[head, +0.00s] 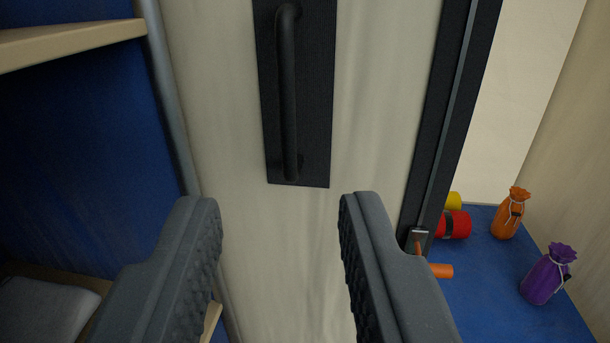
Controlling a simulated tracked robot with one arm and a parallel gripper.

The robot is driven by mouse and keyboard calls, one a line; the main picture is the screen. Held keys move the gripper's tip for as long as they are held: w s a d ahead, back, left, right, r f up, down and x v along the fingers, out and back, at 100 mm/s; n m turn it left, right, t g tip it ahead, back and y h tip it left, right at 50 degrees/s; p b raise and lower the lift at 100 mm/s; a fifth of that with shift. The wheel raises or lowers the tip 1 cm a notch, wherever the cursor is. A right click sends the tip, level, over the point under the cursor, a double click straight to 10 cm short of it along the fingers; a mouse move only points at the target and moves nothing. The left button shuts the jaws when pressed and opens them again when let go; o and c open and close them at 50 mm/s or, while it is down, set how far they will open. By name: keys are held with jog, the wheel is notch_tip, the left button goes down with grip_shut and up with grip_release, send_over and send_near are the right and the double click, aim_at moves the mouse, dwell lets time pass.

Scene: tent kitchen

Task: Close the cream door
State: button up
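The cream door (377,100) fills the middle of the head view. It has a black plate (313,120) with a vertical black bar handle (288,95). A dark strip with a metal edge runs down its right side. To the right of that edge I see into the space beyond, so the door seems to stand ajar; how far I cannot tell. My gripper (280,215) is open and empty in front of the door, its fingertips below the handle in the picture. No contact with the door or handle shows.
Right of the door edge, a blue surface (485,285) bears an orange bag (510,215), a purple bag (546,275), a red roll (456,225) and a small orange cylinder (440,270). At left are a wooden shelf (70,42), a grey pole (168,95) and a grey item (45,308).

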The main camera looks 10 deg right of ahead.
aim_at(284, 104)
jog(key=w+b, duration=0.1)
jog(key=w, duration=0.3)
jog(key=w+d+b, duration=0.1)
jog(key=w, duration=0.3)
jog(key=w+f+b, duration=0.1)
jog(key=w, duration=0.4)
jog(key=shift+d, duration=0.35)
jog(key=shift+w+r, duration=0.15)
jog(key=shift+w, duration=0.2)
grip_shut()
